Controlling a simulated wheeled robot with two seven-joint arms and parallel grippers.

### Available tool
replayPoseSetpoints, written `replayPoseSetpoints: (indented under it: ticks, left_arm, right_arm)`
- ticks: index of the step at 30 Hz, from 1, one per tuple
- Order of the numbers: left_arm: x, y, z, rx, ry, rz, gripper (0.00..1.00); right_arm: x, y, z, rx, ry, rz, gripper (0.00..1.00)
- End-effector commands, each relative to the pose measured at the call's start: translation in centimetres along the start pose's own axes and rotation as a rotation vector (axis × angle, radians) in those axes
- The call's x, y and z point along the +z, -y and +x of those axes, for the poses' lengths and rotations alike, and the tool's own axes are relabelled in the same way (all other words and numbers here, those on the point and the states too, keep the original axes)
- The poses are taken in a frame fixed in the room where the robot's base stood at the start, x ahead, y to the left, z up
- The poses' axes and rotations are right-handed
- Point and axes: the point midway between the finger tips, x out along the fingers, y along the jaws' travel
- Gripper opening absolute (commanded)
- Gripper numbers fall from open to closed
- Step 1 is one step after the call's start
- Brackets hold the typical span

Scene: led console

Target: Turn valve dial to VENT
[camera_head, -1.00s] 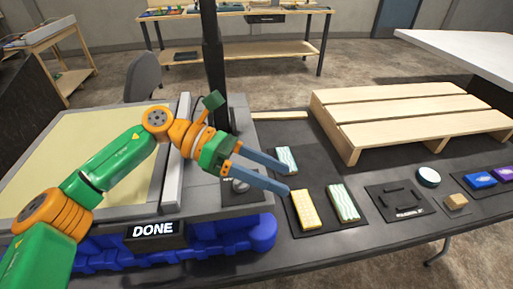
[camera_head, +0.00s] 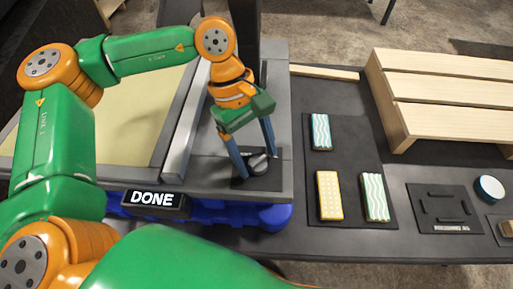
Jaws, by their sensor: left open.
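The valve dial (camera_head: 258,164) is a small grey knob on a dark plate (camera_head: 264,182) at the right end of the grey console (camera_head: 208,172). My left gripper (camera_head: 255,168) points down at the dial, its two blue-grey fingers apart, one on each side of it. I cannot tell whether the fingers touch the dial. The dial's markings, VENT among them, are too small to read. My right gripper is not in view.
A dark mat (camera_head: 347,154) right of the console holds two teal wavy-patterned blocks (camera_head: 375,197) and a yellow dotted block (camera_head: 329,195). A slatted wooden pallet (camera_head: 440,88) stands at the back right. A round white-topped puck (camera_head: 490,188) lies at the far right.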

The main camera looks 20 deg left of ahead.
Motion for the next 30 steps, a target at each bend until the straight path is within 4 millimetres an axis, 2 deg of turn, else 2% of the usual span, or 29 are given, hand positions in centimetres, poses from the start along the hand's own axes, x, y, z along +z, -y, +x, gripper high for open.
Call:
replayPoseSetpoints:
  ticks: [3, 9, 11, 12, 20, 30]
  left_arm:
    - [0.0, 0.0, 0.0, 0.0, 0.0, 0.0, 0.75]
    - [0.0, 0.0, 0.0, 0.0, 0.001, 0.0, 0.21]
    - [0.0, 0.0, 0.0, 0.0, 0.001, 0.0, 0.05]
    - [0.0, 0.0, 0.0, 0.0, 0.001, 0.0, 0.0]
    - [-0.1, 0.0, 0.2, 0.012, 0.002, -0.026, 0.0]
    - [-0.2, 0.1, 0.6, 0.098, 0.002, -0.227, 0.0]
  right_arm:
    - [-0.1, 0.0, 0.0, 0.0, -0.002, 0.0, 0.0]
    - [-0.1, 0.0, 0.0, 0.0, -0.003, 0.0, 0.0]
    - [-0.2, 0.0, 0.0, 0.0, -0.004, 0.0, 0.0]
    - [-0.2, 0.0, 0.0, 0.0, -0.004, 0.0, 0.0]
    - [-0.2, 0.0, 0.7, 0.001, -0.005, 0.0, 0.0]
    - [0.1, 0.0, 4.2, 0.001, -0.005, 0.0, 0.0]
